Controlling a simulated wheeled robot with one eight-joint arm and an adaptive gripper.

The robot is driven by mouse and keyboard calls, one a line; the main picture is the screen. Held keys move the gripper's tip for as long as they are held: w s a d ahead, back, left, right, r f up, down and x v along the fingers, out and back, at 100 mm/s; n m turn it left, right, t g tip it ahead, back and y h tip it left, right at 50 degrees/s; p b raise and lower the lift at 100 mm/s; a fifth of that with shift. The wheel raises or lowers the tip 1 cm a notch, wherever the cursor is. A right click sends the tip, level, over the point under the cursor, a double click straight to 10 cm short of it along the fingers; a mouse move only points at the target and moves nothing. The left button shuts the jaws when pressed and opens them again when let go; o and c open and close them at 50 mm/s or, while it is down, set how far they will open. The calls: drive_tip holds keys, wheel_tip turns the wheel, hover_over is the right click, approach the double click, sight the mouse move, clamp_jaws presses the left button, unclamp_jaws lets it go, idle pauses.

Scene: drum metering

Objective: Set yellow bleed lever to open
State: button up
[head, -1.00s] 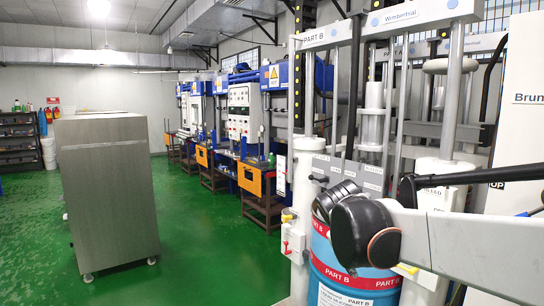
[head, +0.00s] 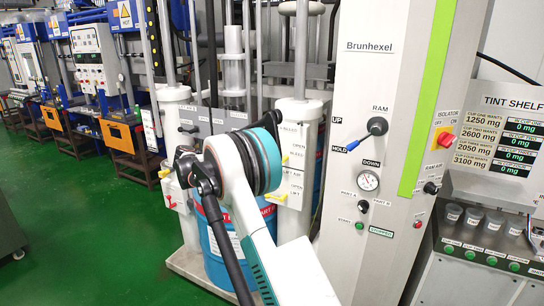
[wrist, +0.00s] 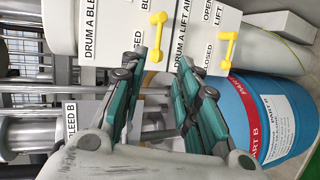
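In the wrist view, turned sideways, a yellow lever (wrist: 157,36) sits on a white plate lettered DRUM A BLEED; its position words are not fully readable. A second yellow lever (wrist: 228,48) is on the neighbouring DRUM A LIFT AIR plate (wrist: 196,28), with OPEN and CLOSED lettering. My gripper (wrist: 160,68) has its two teal and dark fingers spread, with nothing between them. In the picture, the bleed lever is just above the gap, apparently untouched. In the head view, small yellow levers (head: 285,158) show on the right-hand white column; my arm hides the fingers.
A blue drum (wrist: 250,120) with a red PART B band stands close to the fingers. In the head view, the white Brunhexel cabinet (head: 385,60) with a blue-tipped ram handle (head: 358,140) stands right of my arm. Green floor (head: 100,230) is open at left.

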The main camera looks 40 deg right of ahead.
drive_tip(key=shift+g+h, duration=0.5)
drive_tip(key=shift+h, duration=0.4)
drive_tip(key=d+f, duration=0.1)
drive_tip(key=d, duration=0.4)
drive_tip(key=w+d+f, duration=0.1)
drive_tip(key=d+f, duration=0.1)
drive_tip(key=d, duration=0.4)
drive_tip(key=w+d+f, duration=0.1)
drive_tip(key=d+f, duration=0.1)
drive_tip(key=d, duration=0.3)
drive_tip(key=shift+d+f, duration=0.25)
drive_tip(key=shift+d, duration=0.1)
drive_tip(key=shift+s, duration=0.1)
clamp_jaws()
